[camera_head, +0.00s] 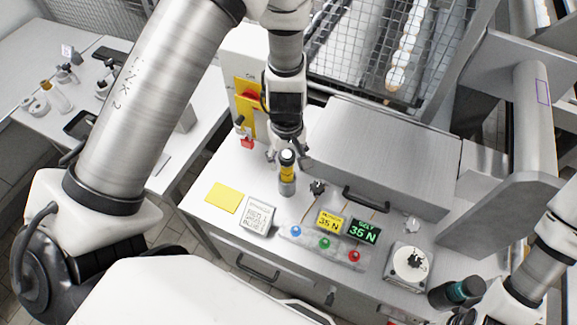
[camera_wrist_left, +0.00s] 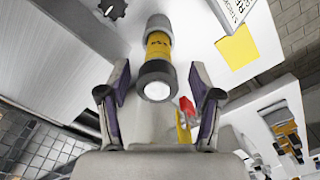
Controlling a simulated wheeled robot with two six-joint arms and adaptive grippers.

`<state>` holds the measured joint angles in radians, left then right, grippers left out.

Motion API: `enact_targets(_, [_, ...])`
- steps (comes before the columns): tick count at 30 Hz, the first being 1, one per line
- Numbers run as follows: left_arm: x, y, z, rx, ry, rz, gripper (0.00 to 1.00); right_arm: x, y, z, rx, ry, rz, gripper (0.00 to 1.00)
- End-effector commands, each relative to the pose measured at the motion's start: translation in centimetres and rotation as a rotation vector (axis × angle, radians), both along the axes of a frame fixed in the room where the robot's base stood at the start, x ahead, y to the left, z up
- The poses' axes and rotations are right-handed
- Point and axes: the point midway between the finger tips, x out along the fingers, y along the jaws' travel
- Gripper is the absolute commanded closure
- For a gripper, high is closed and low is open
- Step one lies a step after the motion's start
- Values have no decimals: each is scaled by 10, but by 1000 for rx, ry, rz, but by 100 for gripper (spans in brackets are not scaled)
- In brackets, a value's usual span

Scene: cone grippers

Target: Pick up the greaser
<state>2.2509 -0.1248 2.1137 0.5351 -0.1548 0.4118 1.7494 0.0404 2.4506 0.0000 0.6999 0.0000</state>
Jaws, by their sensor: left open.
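The greaser (camera_head: 287,172) is a small cylinder with a yellow band, a dark ring and a pale end. It stands on the white bench in the head view, just below my left gripper (camera_head: 287,150). In the left wrist view the greaser (camera_wrist_left: 157,60) lies in line with the gap between the two fingers of my left gripper (camera_wrist_left: 158,103). The fingers are apart, one on each side of its near end, with visible space between. I cannot tell how far its end reaches between them. My right gripper is not clearly visible.
A yellow pad (camera_head: 223,197) and a white sign (camera_head: 258,215) lie left of the greaser. A panel with displays (camera_head: 329,222) and coloured buttons stands right of it. A grey metal box (camera_head: 385,150) stands close behind on the right. A red-and-yellow switch (camera_head: 247,100) is behind left.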

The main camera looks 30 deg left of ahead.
Motion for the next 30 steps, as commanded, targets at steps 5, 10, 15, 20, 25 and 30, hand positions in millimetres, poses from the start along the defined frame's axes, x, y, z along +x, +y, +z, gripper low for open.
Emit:
enact_targets(5, [2,0,-34,-1,1,0,36,1,0,-5,0,-1,1,60])
enact_targets(10, [2,0,-36,0,0,-1,36,1,0,-5,0,-1,1,60])
enact_targets(15, [2,0,-36,0,0,-2,68,1,0,-4,0,-1,0,60])
enact_targets(20, [2,0,-36,0,0,-2,100,1,0,-4,0,-1,0,60])
enact_targets(25, [3,0,-36,1,-1,-2,100,1,0,-4,0,-1,0,60])
enact_targets(30, [3,0,-32,0,-1,-2,100,1,0,-2,0,-1,0,60])
